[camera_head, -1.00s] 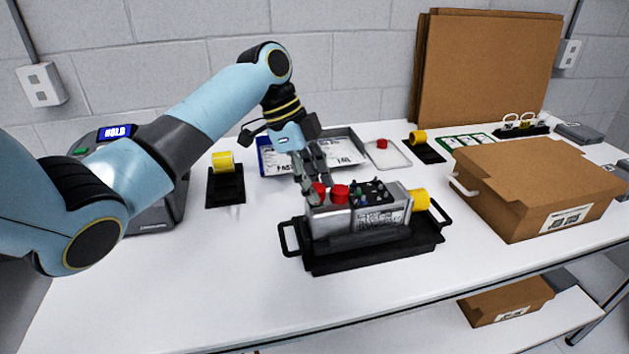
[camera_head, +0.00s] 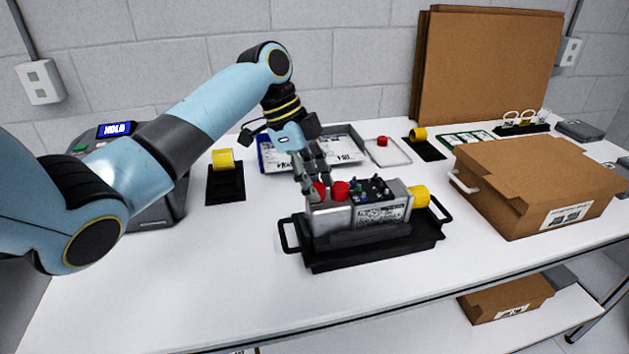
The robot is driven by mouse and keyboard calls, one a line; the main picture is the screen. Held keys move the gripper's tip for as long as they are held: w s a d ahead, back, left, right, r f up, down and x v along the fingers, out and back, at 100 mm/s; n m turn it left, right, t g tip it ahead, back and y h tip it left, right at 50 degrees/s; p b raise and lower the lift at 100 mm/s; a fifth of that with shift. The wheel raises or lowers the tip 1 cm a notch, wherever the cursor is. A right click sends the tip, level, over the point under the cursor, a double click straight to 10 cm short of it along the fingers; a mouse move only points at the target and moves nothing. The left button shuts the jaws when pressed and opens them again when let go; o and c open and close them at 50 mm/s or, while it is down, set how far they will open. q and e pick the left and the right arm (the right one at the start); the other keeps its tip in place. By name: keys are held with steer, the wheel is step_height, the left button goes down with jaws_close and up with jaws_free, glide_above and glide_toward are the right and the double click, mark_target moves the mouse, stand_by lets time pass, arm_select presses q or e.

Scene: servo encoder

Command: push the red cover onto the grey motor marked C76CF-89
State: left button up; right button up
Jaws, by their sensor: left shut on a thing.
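The grey motor (camera_head: 385,214) lies in a black tray (camera_head: 330,262) with handles in the middle of the table. Its marking is too small to read. It has a yellow cap (camera_head: 420,196) on its right end. Two red covers show at its left top. One red cover (camera_head: 341,191) stands on the motor. The other red cover (camera_head: 319,189) is at my left gripper (camera_head: 312,192), which is shut on it at the motor's left top edge. The fingers partly hide this cover, so I cannot tell how far it sits on the motor. My right gripper does not show.
A cardboard box (camera_head: 535,180) stands right of the tray. Behind are a black stand with a yellow part (camera_head: 223,160), a grey bin (camera_head: 345,133) and a small dish with a red part (camera_head: 382,141). The front left of the table is clear.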

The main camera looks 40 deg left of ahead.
arm_select(q)
steer(key=shift+f, duration=0.1)
stand_by(0.3)
steer(key=shift+p, duration=0.4)
stand_by(0.9)
steer(key=shift+s+f+p, duration=0.15)
steer(key=shift+f+p, duration=0.1)
steer(key=shift+p, duration=0.3)
stand_by(1.9)
steer(key=o, duration=0.8)
step_height(320, 180, up, 6)
steer(key=p, duration=0.5)
steer(key=shift+f, duration=0.1)
